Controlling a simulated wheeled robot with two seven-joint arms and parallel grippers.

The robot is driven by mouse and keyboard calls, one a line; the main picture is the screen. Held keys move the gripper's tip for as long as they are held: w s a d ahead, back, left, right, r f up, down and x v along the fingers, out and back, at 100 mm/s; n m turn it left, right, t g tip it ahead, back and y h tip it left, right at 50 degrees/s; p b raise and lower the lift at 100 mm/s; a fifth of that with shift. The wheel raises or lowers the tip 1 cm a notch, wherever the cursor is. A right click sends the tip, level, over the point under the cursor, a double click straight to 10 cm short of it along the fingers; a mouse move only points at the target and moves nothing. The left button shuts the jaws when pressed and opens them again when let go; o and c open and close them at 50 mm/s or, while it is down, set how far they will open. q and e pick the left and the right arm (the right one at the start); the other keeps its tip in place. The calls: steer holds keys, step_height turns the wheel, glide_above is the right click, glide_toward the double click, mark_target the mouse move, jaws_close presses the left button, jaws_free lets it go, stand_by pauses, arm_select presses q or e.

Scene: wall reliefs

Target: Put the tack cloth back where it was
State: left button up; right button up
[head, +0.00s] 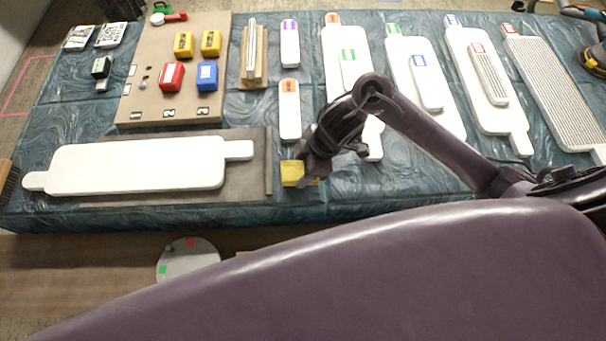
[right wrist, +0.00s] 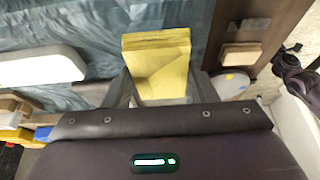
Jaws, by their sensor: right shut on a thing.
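The tack cloth (head: 291,173) is a yellow folded square. It shows in the head view near the front edge of the table, just right of the grey board. My right gripper (head: 309,176) points down at it and hides its right side. In the right wrist view the tack cloth (right wrist: 158,62) sits between the two fingers of my right gripper (right wrist: 162,88), which is shut on it. I cannot tell whether the cloth touches the table. My left gripper is not in view.
A long white panel (head: 140,165) lies on the grey board (head: 262,150) at the left. White panels, such as the purple-marked one (head: 290,45), lie behind and to the right. A brown board (head: 150,60) holds red, blue and yellow blocks. A round white disc (head: 186,262) is below the table's front edge.

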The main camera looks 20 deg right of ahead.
steer(key=shift+f, duration=1.95)
steer(key=shift+f+b, duration=0.2)
steer(key=shift+b, duration=0.15)
steer(key=o, duration=0.9)
steer(key=shift+r, duration=0.1)
